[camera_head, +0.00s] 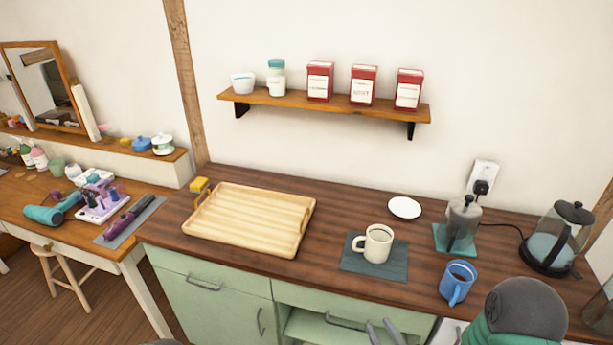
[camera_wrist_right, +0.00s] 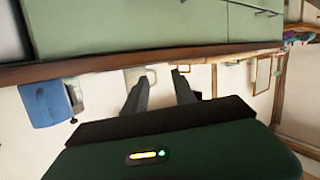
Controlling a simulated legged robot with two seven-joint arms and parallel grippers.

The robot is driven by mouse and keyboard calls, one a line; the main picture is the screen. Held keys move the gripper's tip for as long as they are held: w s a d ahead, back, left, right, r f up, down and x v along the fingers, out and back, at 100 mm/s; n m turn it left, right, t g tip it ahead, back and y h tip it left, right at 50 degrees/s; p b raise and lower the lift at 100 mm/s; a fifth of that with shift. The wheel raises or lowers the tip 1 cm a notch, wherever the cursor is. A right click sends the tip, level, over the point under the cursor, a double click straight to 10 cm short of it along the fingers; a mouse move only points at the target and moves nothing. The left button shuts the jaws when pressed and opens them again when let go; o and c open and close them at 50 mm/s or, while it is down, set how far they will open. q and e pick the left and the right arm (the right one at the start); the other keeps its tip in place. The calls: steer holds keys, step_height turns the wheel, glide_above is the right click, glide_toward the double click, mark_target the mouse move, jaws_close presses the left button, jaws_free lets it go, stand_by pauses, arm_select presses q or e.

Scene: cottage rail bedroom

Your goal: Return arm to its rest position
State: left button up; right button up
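My right gripper (camera_head: 385,334) shows at the bottom edge of the head view, in front of the green cabinet. Its two grey fingers are apart with nothing held between them. In the right wrist view, the fingers (camera_wrist_right: 161,90) are also spread and empty, and the picture looks upside down. My right arm's teal and dark grey link fills the lower right of the head view. My left gripper is not in view.
The wooden counter (camera_head: 335,208) holds a wooden tray (camera_head: 250,218), a cream mug (camera_head: 377,244) on a dark mat, a blue mug (camera_head: 457,281), a white saucer (camera_head: 404,207), a grinder-like jar (camera_head: 463,220) and a glass kettle (camera_head: 556,240). The green cabinet (camera_head: 215,308) stands below.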

steer(key=s+d+r+m+g+h, duration=0.2)
steer(key=s+r+m+g+h, duration=0.1)
steer(key=s+g, duration=0.8)
steer(key=shift+s+r+m+g+p, duration=0.3)
steer(key=shift+s+r+p, duration=0.1)
steer(key=shift+s, duration=0.6)
